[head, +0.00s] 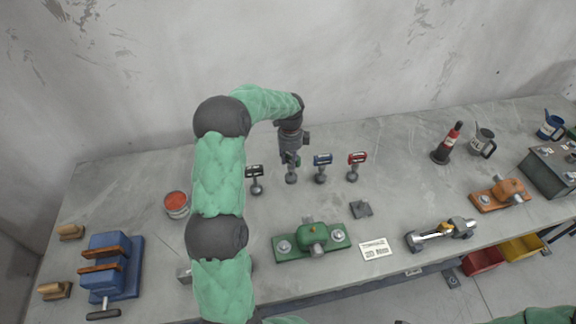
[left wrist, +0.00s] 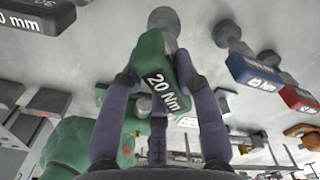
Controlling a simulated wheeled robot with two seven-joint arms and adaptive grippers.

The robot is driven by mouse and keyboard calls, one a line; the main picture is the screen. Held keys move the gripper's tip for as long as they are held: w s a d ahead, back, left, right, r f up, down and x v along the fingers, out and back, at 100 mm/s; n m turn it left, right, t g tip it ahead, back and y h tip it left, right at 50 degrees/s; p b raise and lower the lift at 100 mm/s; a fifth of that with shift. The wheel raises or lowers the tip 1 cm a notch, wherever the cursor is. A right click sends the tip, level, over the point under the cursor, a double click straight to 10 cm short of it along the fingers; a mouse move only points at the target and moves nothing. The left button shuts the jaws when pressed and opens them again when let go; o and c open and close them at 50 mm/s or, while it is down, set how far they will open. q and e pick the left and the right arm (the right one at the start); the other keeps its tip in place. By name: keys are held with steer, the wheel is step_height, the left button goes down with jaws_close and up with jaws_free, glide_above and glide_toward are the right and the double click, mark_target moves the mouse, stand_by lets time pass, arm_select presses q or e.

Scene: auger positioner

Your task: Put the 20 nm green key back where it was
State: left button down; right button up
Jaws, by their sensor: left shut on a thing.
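In the head view my left gripper (head: 291,156) comes down from above onto the green key, whose grey stem and round foot (head: 291,179) show below. The key looks upright, in a row between the black key (head: 254,172) and the blue key (head: 322,160). I cannot tell whether its foot touches the table. My right gripper is not in view.
The red key (head: 357,159) ends the row at right. A green fixture (head: 285,254), a white card (head: 375,249) and a dark grey block (head: 361,209) lie in front. A red-topped can (head: 177,204) and blue vise (head: 125,282) stand left. Bare table (head: 400,185) lies right of the keys.

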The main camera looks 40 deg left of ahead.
mark_target(288, 163)
arm_select(q)
steer(key=shift+a+f, duration=0.25)
steer(key=shift+a, duration=0.05)
steer(key=shift+a+f, duration=0.15)
steer(key=shift+f, duration=1.55)
steer(key=shift+s, duration=0.1)
steer(key=shift+f, duration=0.2)
steer(key=c, duration=0.9)
jaws_free()
step_height(288, 163, up, 12)
steer(key=shift+r+p, duration=0.15)
steer(key=shift+p, duration=0.15)
